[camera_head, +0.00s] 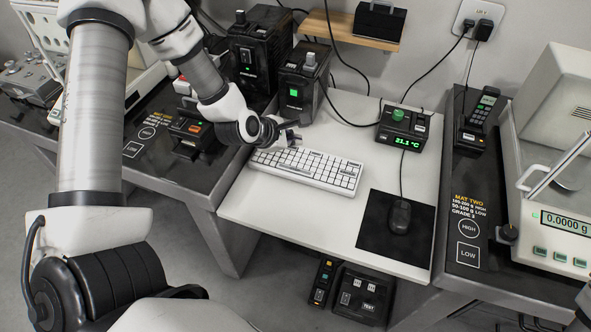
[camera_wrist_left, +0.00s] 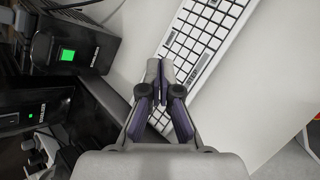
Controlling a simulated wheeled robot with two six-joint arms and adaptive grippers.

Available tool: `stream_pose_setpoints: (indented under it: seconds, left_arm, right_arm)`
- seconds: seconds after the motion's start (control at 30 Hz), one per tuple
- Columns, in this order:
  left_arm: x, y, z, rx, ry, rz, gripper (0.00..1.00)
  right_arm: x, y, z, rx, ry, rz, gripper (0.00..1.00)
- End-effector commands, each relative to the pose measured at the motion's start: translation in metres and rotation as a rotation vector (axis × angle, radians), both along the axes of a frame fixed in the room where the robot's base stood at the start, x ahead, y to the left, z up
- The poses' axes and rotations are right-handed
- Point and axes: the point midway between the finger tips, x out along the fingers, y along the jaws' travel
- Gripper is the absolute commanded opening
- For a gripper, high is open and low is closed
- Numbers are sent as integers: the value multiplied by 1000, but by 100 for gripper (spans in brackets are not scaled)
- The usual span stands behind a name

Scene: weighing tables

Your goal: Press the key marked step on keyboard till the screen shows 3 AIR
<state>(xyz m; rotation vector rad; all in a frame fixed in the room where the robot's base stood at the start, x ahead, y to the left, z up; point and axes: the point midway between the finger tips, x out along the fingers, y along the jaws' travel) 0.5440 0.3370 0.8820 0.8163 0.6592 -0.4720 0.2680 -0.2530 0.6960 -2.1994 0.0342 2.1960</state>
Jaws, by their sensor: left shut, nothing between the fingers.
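A white keyboard (camera_head: 308,171) lies on the white middle table. My left gripper (camera_head: 292,138) is shut and empty over the keyboard's far left part. In the left wrist view my left gripper (camera_wrist_left: 160,72) points at the keys, and its fingers cover some of them. I cannot tell whether the fingertips touch a key. The only lit text on this table is a small green display (camera_head: 407,143) reading 21.1 °C. No screen with AIR shows.
A black mouse (camera_head: 400,216) sits on a black mat (camera_head: 378,243) right of the keyboard. Black boxes with green lights (camera_head: 294,92) stand behind my left gripper. A balance (camera_head: 561,220) reading 0.0000 g stands on the right table. The white table's front left is clear.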

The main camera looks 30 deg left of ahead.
Motion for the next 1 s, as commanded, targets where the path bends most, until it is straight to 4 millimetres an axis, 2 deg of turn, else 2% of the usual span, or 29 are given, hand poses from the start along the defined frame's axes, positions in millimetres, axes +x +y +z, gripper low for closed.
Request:
stream_pose_setpoints:
  seconds: [0.47,0.6,1.0]
  left_arm:
    - [0,0,-66,1,1,-1,0]
    - [0,0,-83,0,0,0,0]
    - [0,0,-86,0,0,0,0]
  right_arm:
    - [0,0,-45,0,0,0,40]
    - [0,0,-64,0,1,0,40]
    - [0,0,-67,0,0,0,40]
